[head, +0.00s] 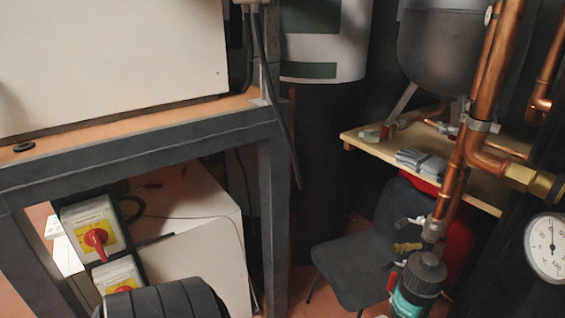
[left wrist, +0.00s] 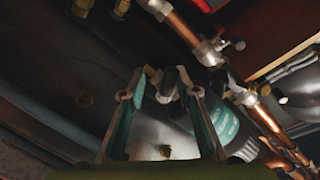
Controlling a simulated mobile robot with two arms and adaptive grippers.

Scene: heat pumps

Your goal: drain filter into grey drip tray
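The filter (head: 418,285) is a black-capped canister with a teal label, below the copper pipe at the lower right of the head view. Its lower part is cut off. A teal-labelled body that looks like the filter (left wrist: 222,122) lies right of my left gripper in the left wrist view. My left gripper (left wrist: 164,88) has its two fingers apart. A small dark and metallic fitting (left wrist: 168,78) shows between or behind the fingertips; I cannot tell whether they touch it. I cannot make out the grey drip tray for certain. My right gripper is not in view.
A dark chair (head: 354,253) stands left of the filter. A wooden shelf (head: 365,150) holds grey gloves (head: 421,163). A dial gauge (head: 546,247) is at the right. A dark steel frame (head: 277,210) and red-handled switches (head: 95,237) are at the left. Pipes crowd the filter.

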